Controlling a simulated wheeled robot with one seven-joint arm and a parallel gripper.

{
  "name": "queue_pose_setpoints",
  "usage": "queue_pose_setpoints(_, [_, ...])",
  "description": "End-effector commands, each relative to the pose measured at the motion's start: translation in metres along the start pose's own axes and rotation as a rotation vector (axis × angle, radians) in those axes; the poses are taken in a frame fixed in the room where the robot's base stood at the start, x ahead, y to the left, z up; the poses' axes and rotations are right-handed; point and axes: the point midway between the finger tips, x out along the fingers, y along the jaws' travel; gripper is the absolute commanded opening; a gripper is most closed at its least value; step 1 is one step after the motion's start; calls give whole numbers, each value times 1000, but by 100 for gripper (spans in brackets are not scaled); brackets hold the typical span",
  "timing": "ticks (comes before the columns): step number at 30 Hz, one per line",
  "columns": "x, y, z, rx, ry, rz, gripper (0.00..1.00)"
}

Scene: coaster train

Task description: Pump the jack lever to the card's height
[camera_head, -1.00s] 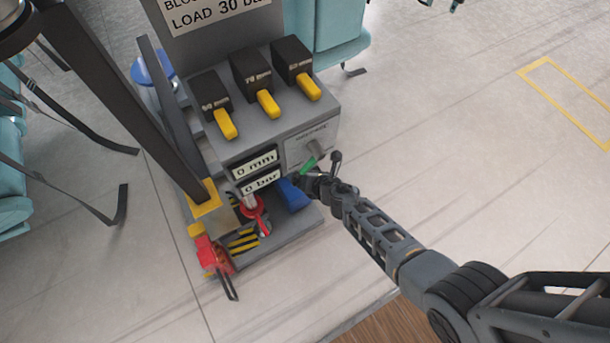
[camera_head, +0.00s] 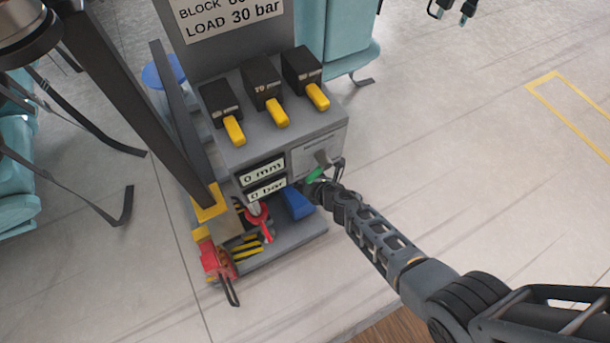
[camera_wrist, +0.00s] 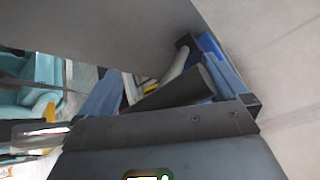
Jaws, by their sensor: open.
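The card (camera_head: 231,15) at the top of the grey jack stand reads "LOAD 30 bar"; its BLOCK line is partly cut off. The displays below read 0 mm (camera_head: 262,172) and 0 bar (camera_head: 266,189). A lever with a green grip (camera_head: 319,174) sticks out from the stand's front panel. My gripper (camera_head: 318,188) is open beside this green grip, near a blue part (camera_head: 297,203) low on the stand. The wrist view shows a dark bar (camera_wrist: 175,90) just ahead of my gripper; I cannot tell whether it is the jack lever or whether the jaws touch it.
Three black blocks with yellow tabs (camera_head: 277,113) stand on the sloped top. A red-collared part (camera_head: 257,217) and a red clamp-like thing (camera_head: 215,261) are low at the left. Teal seats (camera_head: 340,40) stand behind. The floor to the right is clear.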

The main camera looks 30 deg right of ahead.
Motion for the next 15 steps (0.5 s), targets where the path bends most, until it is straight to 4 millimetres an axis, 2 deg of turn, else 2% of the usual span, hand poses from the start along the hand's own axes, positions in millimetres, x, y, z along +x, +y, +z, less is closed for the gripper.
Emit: queue_pose_setpoints(15, [-68,3,2,-4,0,3,100])
